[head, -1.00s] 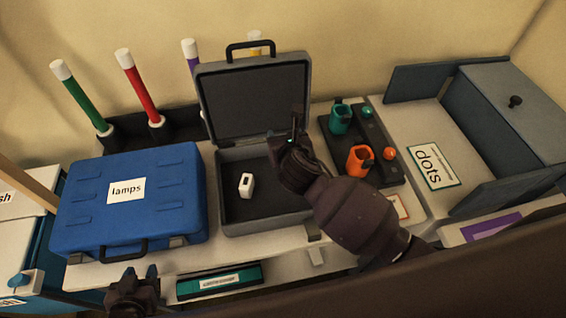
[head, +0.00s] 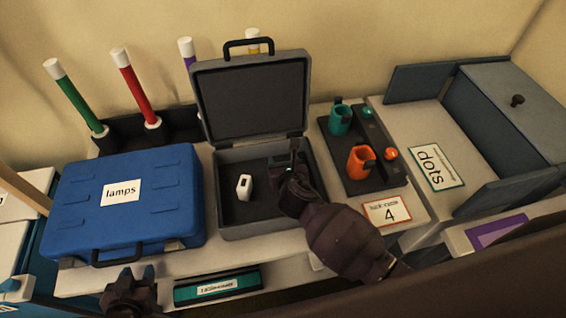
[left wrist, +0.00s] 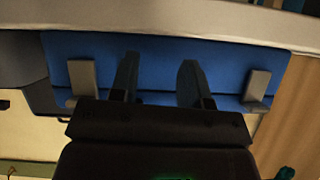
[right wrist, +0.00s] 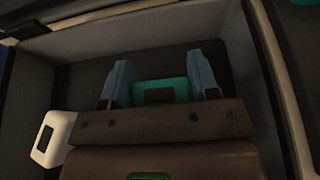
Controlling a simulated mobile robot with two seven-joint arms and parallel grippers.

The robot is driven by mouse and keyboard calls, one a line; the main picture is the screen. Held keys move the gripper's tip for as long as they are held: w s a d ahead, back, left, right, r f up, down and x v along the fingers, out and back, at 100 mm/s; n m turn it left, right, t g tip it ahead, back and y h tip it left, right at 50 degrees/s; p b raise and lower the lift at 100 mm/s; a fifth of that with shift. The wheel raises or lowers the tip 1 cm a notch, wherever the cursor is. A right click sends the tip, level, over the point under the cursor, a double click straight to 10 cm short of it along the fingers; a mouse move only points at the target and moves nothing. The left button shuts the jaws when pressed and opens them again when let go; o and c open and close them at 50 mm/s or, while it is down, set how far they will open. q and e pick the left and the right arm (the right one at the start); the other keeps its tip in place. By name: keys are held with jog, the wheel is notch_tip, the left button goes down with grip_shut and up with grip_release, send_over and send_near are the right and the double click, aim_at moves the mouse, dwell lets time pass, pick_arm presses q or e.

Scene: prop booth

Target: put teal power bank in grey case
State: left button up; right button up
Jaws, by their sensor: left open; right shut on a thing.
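The grey case (head: 227,226) stands open on the table, its lid (head: 250,100) tilted up at the back. My right gripper (head: 290,165) is inside the case, on its right side. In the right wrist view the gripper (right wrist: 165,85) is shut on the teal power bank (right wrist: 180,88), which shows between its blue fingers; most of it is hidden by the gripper. In the head view the power bank is mostly hidden too. My left gripper (head: 135,278) is open and empty by the front edge of the blue case; its fingers also show in the left wrist view (left wrist: 158,80).
A white item (head: 244,187) lies in the grey case, left of my right gripper. A closed blue "lamps" case (head: 80,203) is on the left.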

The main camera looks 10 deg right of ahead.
jog(key=shift+f, duration=0.15)
jog(key=o, duration=1)
jog(key=shift+s+r, duration=0.2)
jog(key=shift+r, duration=0.05)
jog(key=p+v, duration=0.1)
jog(key=v, duration=1)
jog(key=shift+s+r, duration=0.2)
jog(key=shift+s, duration=0.05)
